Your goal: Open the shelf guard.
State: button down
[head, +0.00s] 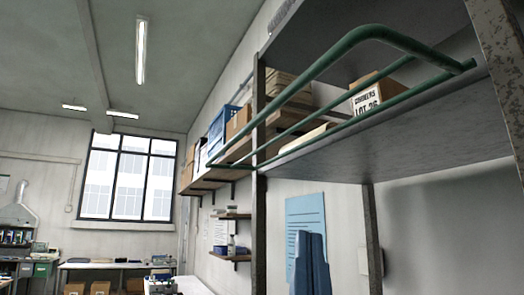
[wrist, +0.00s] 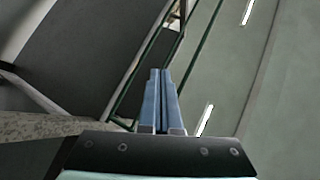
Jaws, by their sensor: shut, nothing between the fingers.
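The shelf guard (head: 325,62) is a green tube frame at the front of the upper shelf (head: 440,112). Its near end bar slants out from the shelf edge, not parallel to the posts, so the frame leans outward. In the wrist view green bars of the guard (wrist: 204,42) run beyond the fingers. My gripper (head: 311,236) has blue fingers and is below the shelf and guard in the head view. In the wrist view my gripper (wrist: 161,72) is shut and empty, pointing upward. I see no clear contact with the guard.
A labelled carton (head: 372,95) and other boxes stand on the shelf behind the guard. Steel posts (head: 259,210) hold the shelf. A light blue sheet (head: 304,213) hangs on the wall. The space left of the guard is open.

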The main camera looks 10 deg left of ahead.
jog(key=n+y+p, duration=0.1)
jog(key=y, duration=0.2)
jog(key=m+g+y+p, duration=0.9)
jog(key=m+y+p, duration=0.8)
jog(key=m+p, duration=0.45)
send_near(242, 137)
jog(key=w+a+r, duration=0.2)
jog(key=w+a, duration=0.1)
jog(key=shift+a+r+n+p, duration=0.1)
jog(key=shift+r+n+p, duration=0.35)
jog(key=shift+r+p, duration=0.5)
jog(key=shift+r, duration=0.1)
